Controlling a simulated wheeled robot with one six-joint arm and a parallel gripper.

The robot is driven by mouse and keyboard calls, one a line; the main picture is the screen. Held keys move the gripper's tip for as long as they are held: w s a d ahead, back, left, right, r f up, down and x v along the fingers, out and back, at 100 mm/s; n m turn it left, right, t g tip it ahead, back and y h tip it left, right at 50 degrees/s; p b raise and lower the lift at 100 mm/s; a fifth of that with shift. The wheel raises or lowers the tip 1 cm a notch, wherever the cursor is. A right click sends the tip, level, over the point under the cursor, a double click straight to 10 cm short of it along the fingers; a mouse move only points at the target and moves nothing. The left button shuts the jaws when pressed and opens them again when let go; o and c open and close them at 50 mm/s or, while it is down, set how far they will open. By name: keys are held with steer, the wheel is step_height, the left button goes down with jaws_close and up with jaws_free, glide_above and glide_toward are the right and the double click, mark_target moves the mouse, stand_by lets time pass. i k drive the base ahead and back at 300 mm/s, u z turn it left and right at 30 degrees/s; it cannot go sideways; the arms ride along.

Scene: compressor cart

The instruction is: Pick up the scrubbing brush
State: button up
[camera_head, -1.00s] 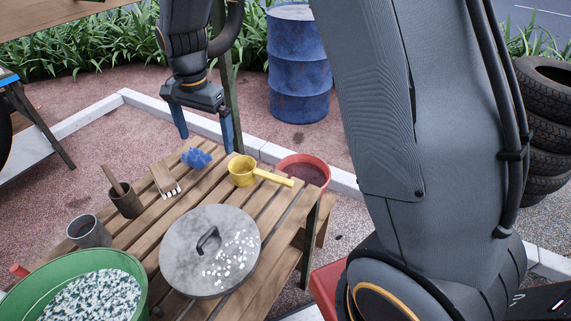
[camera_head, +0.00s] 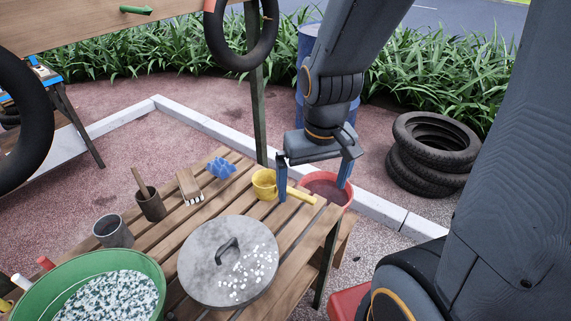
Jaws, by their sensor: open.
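A wooden block with white bristle tufts at its near end, which looks like the scrubbing brush (camera_head: 188,184), lies on the slatted wooden table (camera_head: 158,236) near its far edge. My gripper (camera_head: 313,193) is open and empty, its two blue fingers pointing down. It is to the right of the brush and well apart from it, in front of the red basin and by the handle of the yellow dipper in the picture. The brush is in plain view.
A crumpled blue thing (camera_head: 221,168) lies right of the brush, then the yellow dipper (camera_head: 265,184). A brown cup with a stick (camera_head: 151,205) and a grey cup (camera_head: 112,231) stand left. A metal lid (camera_head: 208,272), green tub (camera_head: 151,268) and red basin (camera_head: 338,194) are nearby.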

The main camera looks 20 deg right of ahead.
mark_target(189, 188)
steer(key=z, duration=1.1)
steer(key=k, duration=0.75)
steer(key=u, duration=1.2)
steer(key=i, duration=0.5)
